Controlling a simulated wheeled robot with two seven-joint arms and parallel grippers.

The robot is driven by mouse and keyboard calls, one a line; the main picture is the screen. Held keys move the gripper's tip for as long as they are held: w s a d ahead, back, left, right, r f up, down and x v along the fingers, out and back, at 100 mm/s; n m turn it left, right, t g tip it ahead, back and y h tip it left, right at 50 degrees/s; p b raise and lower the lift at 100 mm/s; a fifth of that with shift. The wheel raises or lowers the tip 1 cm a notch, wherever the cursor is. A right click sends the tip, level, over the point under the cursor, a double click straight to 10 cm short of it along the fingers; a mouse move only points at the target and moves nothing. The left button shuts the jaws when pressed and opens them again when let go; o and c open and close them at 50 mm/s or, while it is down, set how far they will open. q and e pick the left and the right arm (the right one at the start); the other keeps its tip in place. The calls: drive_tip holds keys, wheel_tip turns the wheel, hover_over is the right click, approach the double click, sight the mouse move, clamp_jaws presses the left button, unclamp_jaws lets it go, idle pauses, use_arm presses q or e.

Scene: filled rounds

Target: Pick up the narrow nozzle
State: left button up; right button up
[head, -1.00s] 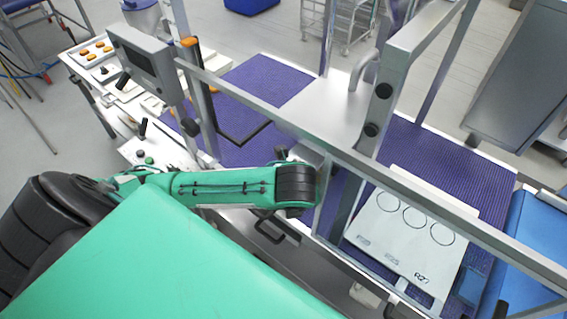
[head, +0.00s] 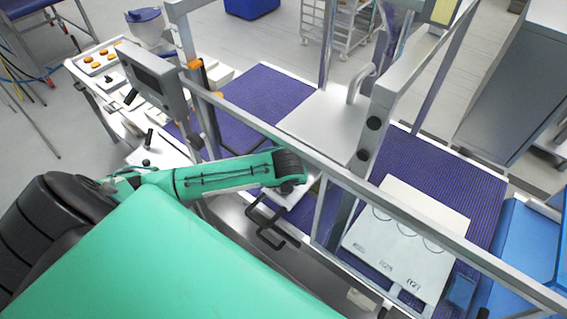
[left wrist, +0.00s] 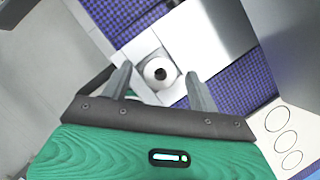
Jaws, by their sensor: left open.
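My left gripper (left wrist: 158,72) is open in the left wrist view, with its two grey fingers apart and nothing gripped. A white round piece with a dark central hole (left wrist: 160,74) shows between and beyond the fingertips. I cannot tell whether it is the narrow nozzle or how far below the fingers it lies. No piece there is clearly the narrow nozzle. My right gripper is not in view.
A metal frame bar (head: 325,155) crosses close to my left arm. A white board with circles (head: 405,250) lies on the purple mat (head: 468,180) at right. A steel plate (head: 322,122) lies behind the bar. A control box (head: 152,78) stands at left.

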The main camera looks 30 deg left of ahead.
use_arm(q)
drive_tip(key=shift+w+a+f, duration=0.1)
drive_tip(key=shift+f, duration=0.2)
drive_tip(key=shift+c, duration=0.4)
drive_tip(key=c, duration=1)
drive_tip(key=shift+r, duration=0.1)
